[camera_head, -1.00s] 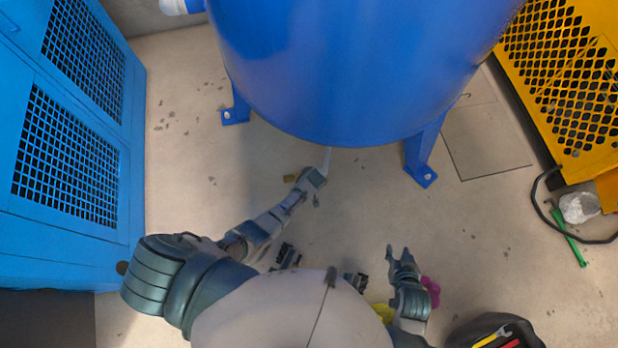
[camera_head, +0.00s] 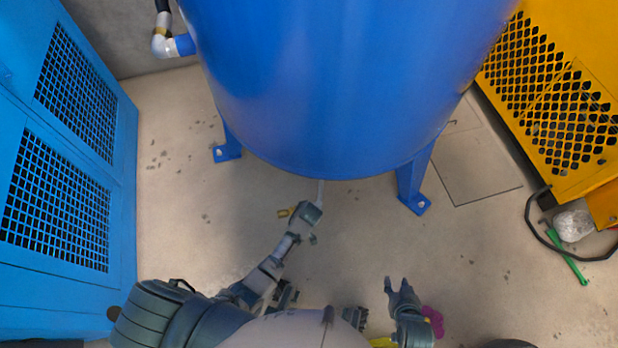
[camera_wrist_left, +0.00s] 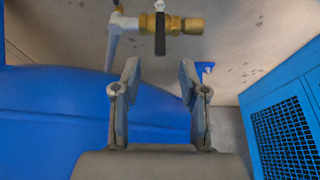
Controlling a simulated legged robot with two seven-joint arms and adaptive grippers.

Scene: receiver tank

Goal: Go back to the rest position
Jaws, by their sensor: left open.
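My left gripper (camera_head: 312,213) is small and partly hidden in the head view, just below the bottom rim of the blue tank (camera_head: 330,90). In the left wrist view, my left gripper (camera_wrist_left: 159,72) has two fingers wide apart with nothing between them. Beyond its tips is a brass valve (camera_wrist_left: 182,24) with a black handle, apart from the fingers. The brass valve also shows in the head view (camera_head: 285,212), beside the gripper. My right gripper (camera_head: 396,283) is low over the floor, its fingers apart and empty.
A blue cabinet with grilles (camera_head: 60,180) stands left, a yellow guard (camera_head: 560,110) right. Tank legs (camera_head: 413,185) reach the floor. A green-handled tool (camera_head: 570,260), a black hose and a whitish lump lie at right. A magenta item (camera_head: 434,320) is beside my right gripper. Middle floor is clear.

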